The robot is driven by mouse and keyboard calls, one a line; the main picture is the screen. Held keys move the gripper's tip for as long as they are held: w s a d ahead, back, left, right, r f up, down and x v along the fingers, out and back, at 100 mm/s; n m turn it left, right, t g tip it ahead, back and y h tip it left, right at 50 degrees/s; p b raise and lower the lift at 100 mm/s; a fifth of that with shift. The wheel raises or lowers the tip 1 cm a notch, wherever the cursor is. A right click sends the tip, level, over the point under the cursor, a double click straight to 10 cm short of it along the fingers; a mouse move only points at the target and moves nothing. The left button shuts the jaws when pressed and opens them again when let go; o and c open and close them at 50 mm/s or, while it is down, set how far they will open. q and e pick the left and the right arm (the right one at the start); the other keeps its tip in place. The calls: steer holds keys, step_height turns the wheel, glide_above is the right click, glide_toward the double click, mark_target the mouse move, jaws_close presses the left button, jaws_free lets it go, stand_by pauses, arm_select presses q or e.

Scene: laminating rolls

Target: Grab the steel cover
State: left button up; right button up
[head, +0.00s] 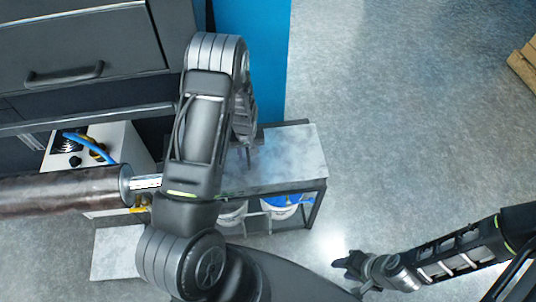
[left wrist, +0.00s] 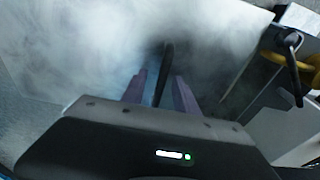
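The steel cover (head: 290,157) is a grey, cloudy-looking metal sheet lying flat on a dark frame, right of my left arm in the head view. It fills much of the left wrist view (left wrist: 85,50), where a thin black handle (left wrist: 167,62) stands up from it. My left gripper (left wrist: 160,88) has its two purplish fingers apart, one on each side of the handle, with gaps visible. In the head view my left arm hides part of the cover and most of that gripper. My right gripper (head: 347,264) is low over the floor, away from the cover; its fingers are too small to read.
A large dark roll (head: 65,192) with a steel shaft end lies left of my left arm. A white machine box (head: 115,143) with a blue hose is beside it. Buckets (head: 280,203) stand under the cover's frame.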

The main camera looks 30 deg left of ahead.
arm_select(q)
steer(key=shift+f+b, duration=0.2)
steer(key=shift+b, duration=0.1)
steer(key=shift+c, duration=0.2)
jaws_close()
stand_by(1.3)
